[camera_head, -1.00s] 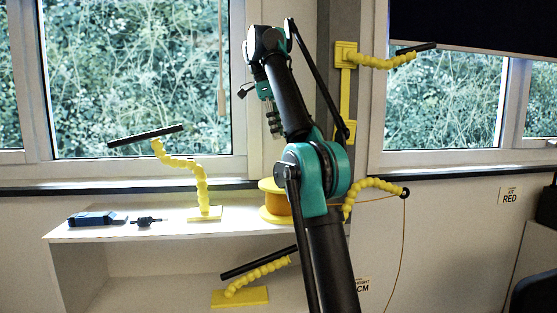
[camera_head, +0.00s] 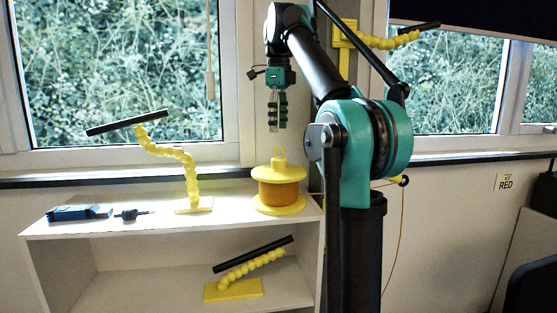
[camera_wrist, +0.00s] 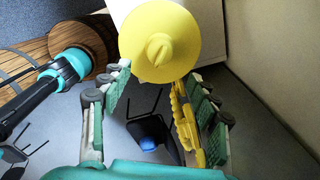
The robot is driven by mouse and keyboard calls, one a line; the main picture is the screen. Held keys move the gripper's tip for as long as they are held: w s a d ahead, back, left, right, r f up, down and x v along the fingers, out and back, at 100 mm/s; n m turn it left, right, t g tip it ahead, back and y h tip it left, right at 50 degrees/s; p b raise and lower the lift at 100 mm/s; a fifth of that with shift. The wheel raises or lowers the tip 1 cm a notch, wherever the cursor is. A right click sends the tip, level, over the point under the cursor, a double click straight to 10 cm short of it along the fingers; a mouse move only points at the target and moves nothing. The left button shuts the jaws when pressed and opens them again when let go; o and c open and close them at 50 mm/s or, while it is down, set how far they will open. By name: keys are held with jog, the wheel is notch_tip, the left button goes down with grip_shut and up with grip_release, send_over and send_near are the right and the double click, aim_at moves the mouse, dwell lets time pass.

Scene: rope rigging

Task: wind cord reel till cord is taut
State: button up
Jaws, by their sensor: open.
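The cord reel (camera_head: 281,190) is a yellow spool wound with orange cord, with a small loop on top. It stands upright on the right end of the white shelf. Its round yellow top (camera_wrist: 160,42) shows in the wrist view, ahead of the fingers. My gripper (camera_head: 277,110) is open and empty, pointing down above the reel and apart from it. In the wrist view my gripper (camera_wrist: 160,105) has its fingers spread wide. A thin orange cord (camera_head: 401,240) hangs in a curve at the right, below a black ring (camera_head: 404,180); my arm hides its stretch near the reel.
The white shelf (camera_head: 120,228) also carries a yellow jointed stand (camera_head: 192,180) with a black bar, a blue tool (camera_head: 80,213) and a small black part (camera_head: 131,214). Another yellow stand (camera_head: 235,289) sits on the lower shelf. A yellow bracket arm (camera_head: 390,40) juts from the wall post.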

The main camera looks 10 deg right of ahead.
aim_at(278, 158)
notch_tip(278, 158, down, 11)
jog(key=shift+f, duration=0.1)
dwell(0.3)
jog(key=shift+c, duration=0.3)
grip_shut()
